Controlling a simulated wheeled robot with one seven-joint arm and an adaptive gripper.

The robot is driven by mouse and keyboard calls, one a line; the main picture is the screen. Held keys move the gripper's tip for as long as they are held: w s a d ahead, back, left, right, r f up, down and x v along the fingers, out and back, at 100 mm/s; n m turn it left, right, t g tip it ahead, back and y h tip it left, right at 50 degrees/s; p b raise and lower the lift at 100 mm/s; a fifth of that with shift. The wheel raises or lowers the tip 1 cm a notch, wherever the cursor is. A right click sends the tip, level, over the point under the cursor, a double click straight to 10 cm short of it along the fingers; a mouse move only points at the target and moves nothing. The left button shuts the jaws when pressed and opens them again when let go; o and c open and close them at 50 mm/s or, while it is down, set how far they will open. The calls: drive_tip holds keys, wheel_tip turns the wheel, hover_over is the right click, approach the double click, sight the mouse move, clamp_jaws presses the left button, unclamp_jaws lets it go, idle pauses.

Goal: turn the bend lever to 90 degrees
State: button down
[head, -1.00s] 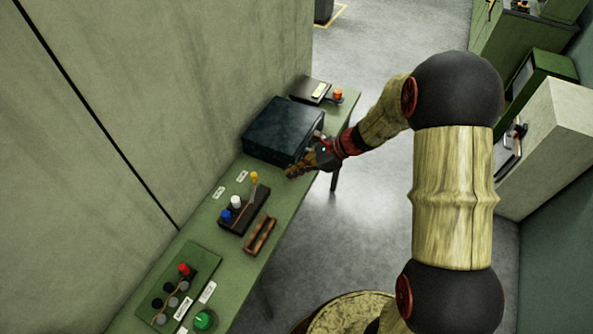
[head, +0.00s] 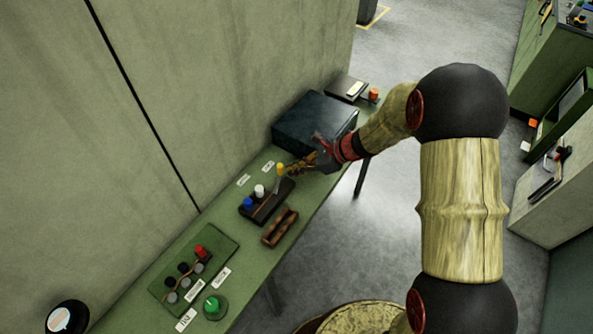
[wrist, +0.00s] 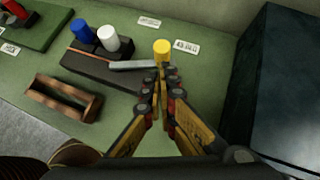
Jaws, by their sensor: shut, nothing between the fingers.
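The bend lever appears to be the grey bar (wrist: 133,65) with a yellow knob (wrist: 161,47) at its end, on a dark block (wrist: 95,66) that also carries a blue and a white peg. In the head view the yellow knob (head: 281,168) stands at the block's far end. My gripper (wrist: 163,72) is shut and empty. Its fingertips are right beside the yellow knob and bar end; I cannot tell whether they touch. In the head view my gripper (head: 290,170) partly overlaps the lever's surroundings. The lever's angle cannot be read.
A large dark box (head: 314,122) stands close behind my gripper, at the right in the wrist view (wrist: 280,85). A brown wooden rack (head: 280,228) lies in front of the block. A wall runs along the bench's back. Small white label cards lie behind the block.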

drive_tip(key=shift+w+a+n+g+p, duration=0.15)
drive_tip(key=shift+w+n+g+p, duration=0.15)
drive_tip(key=shift+n+p, duration=0.1)
